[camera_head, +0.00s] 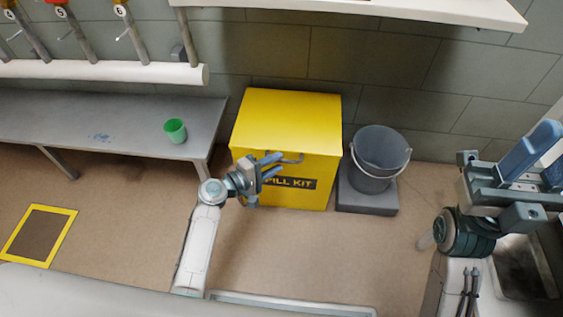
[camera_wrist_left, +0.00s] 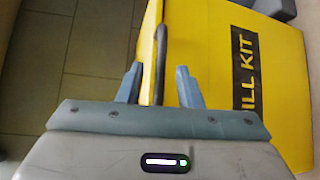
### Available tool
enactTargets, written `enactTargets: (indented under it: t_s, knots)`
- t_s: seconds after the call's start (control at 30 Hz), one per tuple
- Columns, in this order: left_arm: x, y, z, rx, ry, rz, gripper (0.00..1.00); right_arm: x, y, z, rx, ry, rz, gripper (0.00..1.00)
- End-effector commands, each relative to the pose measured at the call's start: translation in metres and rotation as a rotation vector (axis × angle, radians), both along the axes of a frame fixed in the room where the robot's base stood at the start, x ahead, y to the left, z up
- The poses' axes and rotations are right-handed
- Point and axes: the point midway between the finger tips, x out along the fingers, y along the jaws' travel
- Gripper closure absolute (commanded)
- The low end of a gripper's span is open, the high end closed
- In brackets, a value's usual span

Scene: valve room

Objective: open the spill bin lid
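The yellow spill bin (camera_head: 285,175) stands on the floor against the wall, "SPILL KIT" on its front. Its lid (camera_head: 290,112) is down, shut. A dark handle (camera_head: 294,159) sits at the top of the front; its bar also shows in the left wrist view (camera_wrist_left: 160,55). My left gripper (camera_head: 271,165) is at this handle, open, with the bar between its fingers (camera_wrist_left: 158,88) in the wrist view. Whether a finger touches it I cannot tell. My right gripper (camera_head: 540,158) is held up at the right edge, open and empty, away from the bin.
A grey bucket (camera_head: 377,160) stands on a dark block right of the bin. A grey bench (camera_head: 60,118) with a green cup (camera_head: 175,130) is on the left. A white shelf (camera_head: 430,8) overhangs at the top. The floor before the bin is clear.

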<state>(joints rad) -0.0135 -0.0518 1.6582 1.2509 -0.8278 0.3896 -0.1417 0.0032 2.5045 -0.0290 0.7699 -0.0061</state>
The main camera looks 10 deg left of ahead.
Motion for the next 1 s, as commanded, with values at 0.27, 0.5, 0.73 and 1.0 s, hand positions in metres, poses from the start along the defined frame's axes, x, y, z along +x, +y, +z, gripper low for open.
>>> enactTargets:
  t_s: [0.27, 0.5, 0.73, 1.0]
  knots:
    - [0.020, -0.020, -0.005, 0.001, 0.001, 0.000, 0.67, 0.000, 0.000, -0.005, 0.007, -0.003, -0.005, 0.64]
    - [0.021, -0.021, -0.005, 0.001, 0.000, 0.000, 0.67, 0.000, 0.000, -0.005, 0.008, -0.003, -0.006, 0.64]
    - [0.021, -0.021, -0.005, 0.001, 0.001, 0.000, 1.00, 0.001, 0.000, -0.005, 0.008, -0.002, -0.006, 0.64]
    - [0.020, -0.021, -0.005, 0.003, 0.008, -0.002, 1.00, 0.001, 0.000, -0.002, 0.009, -0.003, -0.005, 0.64]
